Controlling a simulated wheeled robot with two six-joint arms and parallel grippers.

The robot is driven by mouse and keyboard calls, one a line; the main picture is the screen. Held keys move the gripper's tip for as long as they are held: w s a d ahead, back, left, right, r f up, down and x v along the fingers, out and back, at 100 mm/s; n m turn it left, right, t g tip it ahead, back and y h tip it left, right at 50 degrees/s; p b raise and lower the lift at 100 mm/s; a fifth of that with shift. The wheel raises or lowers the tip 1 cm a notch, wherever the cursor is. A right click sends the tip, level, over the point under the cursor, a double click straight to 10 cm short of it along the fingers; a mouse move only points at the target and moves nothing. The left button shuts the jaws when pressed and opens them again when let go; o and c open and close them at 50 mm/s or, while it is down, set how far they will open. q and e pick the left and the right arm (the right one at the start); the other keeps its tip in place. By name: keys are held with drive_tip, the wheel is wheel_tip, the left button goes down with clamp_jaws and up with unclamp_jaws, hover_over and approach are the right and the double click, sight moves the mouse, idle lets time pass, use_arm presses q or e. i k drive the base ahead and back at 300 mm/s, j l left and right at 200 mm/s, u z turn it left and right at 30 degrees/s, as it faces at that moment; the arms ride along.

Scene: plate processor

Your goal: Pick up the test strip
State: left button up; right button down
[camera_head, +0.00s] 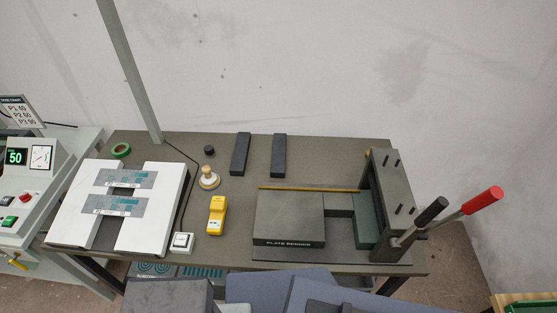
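No single piece is marked as the test strip, so I cannot tell which it is. Two flat grey metal strips with teal markings lie on a white stand on the left of the table: an upper strip (125,179) and a lower strip (112,206). Each spans the gap between the white stand's (70,203) two blocks. A thin yellow-brown bar (308,188) lies along the back of the machine labelled plate bender (288,218). Neither gripper can be made out; only parts of my own body show at the bottom edge.
Two dark bars (240,154) lie at the back of the table. A yellow handheld device (217,214), a wooden-knobbed stamp (208,178), a white switch box (181,242) and green tape (121,151) stand nearby. Black and red levers (483,200) stick out right. A control panel (22,185) stands left.

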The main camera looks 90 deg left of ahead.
sight(131, 207)
drive_tip(key=u, duration=4.4)
